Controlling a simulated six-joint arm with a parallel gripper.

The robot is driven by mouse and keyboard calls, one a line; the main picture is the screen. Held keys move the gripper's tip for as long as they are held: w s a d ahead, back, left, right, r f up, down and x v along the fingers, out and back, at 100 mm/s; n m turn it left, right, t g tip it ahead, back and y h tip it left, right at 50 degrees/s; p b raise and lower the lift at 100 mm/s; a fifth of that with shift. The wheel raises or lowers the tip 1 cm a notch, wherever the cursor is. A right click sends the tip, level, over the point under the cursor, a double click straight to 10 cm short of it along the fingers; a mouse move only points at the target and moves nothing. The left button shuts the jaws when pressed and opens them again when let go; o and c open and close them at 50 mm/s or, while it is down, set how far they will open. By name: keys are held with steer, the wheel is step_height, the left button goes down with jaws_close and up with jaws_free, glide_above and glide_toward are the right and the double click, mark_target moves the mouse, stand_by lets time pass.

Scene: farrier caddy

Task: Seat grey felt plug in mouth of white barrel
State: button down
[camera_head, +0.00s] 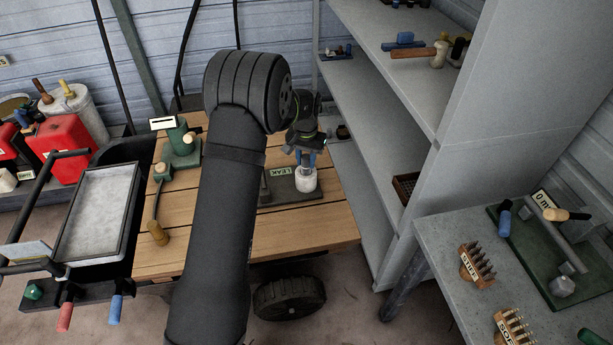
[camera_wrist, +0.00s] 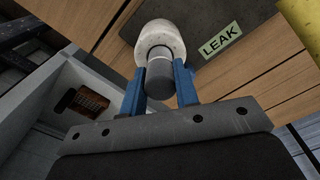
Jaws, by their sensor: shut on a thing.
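The white barrel (camera_head: 306,183) stands upright on the wooden bench top, at the dark board with the LEAK label. It also shows at the top of the wrist view (camera_wrist: 160,32). My gripper (camera_head: 306,158) is right above the barrel, its blue fingers pointing down. In the wrist view my gripper (camera_wrist: 159,88) is shut on the grey felt plug (camera_wrist: 160,78), a dark cylinder between the fingertips. The plug's far end lines up with the barrel's mouth. I cannot tell whether it is inside or just above it. In the head view the plug is hidden.
The LEAK label (camera_head: 281,171) is on the dark board close left of the barrel. A green device (camera_head: 180,145) stands at the bench's left. Grey shelving (camera_head: 400,110) rises close on the right. The bench planks (camera_head: 300,230) in front of the barrel are clear.

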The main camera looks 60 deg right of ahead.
mark_target(306, 157)
steer(key=shift+f, duration=0.55)
stand_by(0.4)
steer(key=c, duration=1)
jaws_free()
steer(key=shift+c, duration=0.2)
step_height(306, 157, up, 18)
steer(key=shift+f, duration=0.25)
